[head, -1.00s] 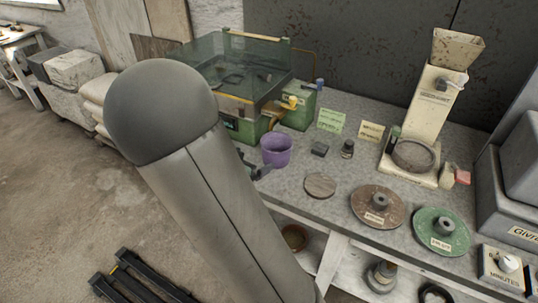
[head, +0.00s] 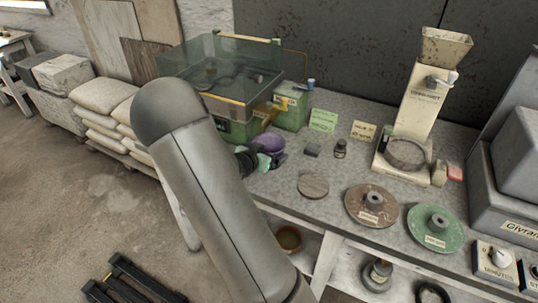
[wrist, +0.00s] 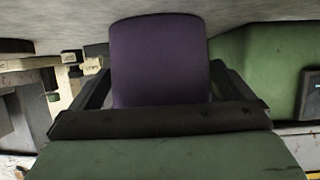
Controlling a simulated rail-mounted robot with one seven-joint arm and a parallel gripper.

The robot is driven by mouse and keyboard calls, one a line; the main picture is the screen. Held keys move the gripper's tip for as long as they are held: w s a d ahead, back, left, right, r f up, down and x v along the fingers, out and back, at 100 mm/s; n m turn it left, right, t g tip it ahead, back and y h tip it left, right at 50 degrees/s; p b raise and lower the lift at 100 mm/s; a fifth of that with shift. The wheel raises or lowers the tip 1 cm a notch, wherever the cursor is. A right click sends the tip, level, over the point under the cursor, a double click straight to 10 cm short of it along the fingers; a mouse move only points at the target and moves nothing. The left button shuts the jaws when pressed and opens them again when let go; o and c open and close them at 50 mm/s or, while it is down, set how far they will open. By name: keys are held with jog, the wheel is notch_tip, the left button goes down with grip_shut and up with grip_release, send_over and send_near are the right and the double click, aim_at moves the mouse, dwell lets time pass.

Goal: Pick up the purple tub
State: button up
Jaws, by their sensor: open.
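The purple tub (head: 272,143) stands on the grey bench, in front of the green machine. My gripper (head: 262,160) is at the tub's near left side and hides part of it. In the wrist view the tub (wrist: 160,55) fills the upper middle. My gripper (wrist: 162,88) is open there, with a dark finger on each side of the tub. I cannot tell whether either finger touches it.
The green machine with a clear cover (head: 225,75) stands close behind the tub. A round disc (head: 314,186), a brown wheel (head: 360,212) and a green wheel (head: 425,238) lie to the right. A small dark block (head: 312,150) and a dark jar (head: 340,148) stand nearby.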

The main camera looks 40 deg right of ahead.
jog(key=c, duration=0.8)
jog(key=shift+c, duration=0.2)
